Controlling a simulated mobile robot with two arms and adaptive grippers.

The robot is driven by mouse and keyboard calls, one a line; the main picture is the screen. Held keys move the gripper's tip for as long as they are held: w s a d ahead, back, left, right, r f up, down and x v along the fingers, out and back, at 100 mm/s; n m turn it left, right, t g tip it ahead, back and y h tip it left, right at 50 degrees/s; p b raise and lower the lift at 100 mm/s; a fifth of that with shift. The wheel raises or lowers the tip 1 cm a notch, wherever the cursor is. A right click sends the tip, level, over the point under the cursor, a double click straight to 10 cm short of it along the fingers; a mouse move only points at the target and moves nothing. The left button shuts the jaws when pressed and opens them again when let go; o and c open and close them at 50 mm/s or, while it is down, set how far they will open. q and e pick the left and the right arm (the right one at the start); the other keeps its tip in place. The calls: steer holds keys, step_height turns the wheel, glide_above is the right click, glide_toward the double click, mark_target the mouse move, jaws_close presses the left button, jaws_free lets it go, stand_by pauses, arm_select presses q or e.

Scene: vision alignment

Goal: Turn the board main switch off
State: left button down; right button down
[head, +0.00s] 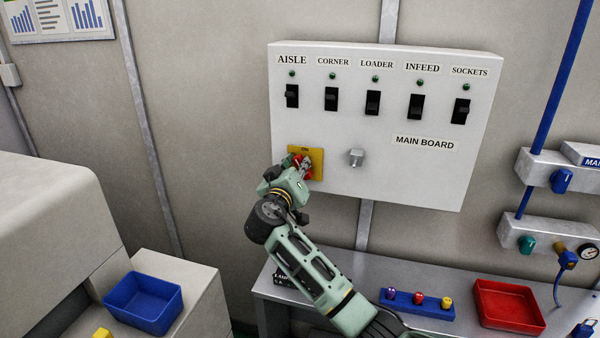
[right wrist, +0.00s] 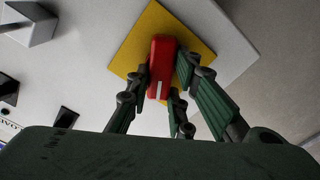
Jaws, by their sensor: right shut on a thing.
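The main board (head: 340,128) is a white wall panel with a "MAIN BOARD" label. At its lower left is a yellow plate (head: 318,158) marked "ON" at the top. It carries the red main switch handle (right wrist: 162,60), which has a white mark at one end. My right gripper (head: 301,166) is at the plate, its fingers shut on the red handle from both sides. In the head view the gripper hides much of the handle. The yellow plate also shows in the right wrist view (right wrist: 133,48). My left gripper is in neither view.
Several black toggle switches (head: 373,103) with green lamps line the board's upper part. A grey knob (head: 356,157) sits right of the yellow plate. Below are a bench with a red tray (head: 484,300) and a blue block with coloured knobs (head: 402,303). A blue bin (head: 145,300) is lower left.

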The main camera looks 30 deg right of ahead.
steer(key=shift+w+a+f+n+p, duration=0.15)
steer(key=shift+n+p, duration=0.4)
steer(key=shift+n, duration=1.35)
steer(key=shift+f+n+p, duration=0.2)
steer(key=shift+n+p, duration=0.4)
steer(key=shift+n, duration=1.3)
steer(key=shift+w+a+f+n+p, duration=0.15)
steer(key=shift+n+p, duration=0.4)
steer(key=shift+n, duration=1.35)
steer(key=shift+s+d+f+n, duration=0.1)
steer(key=shift+n, duration=0.2)
steer(key=c, duration=1.6)
jaws_free()
steer(key=shift+o, duration=0.2)
steer(key=v, duration=1.2)
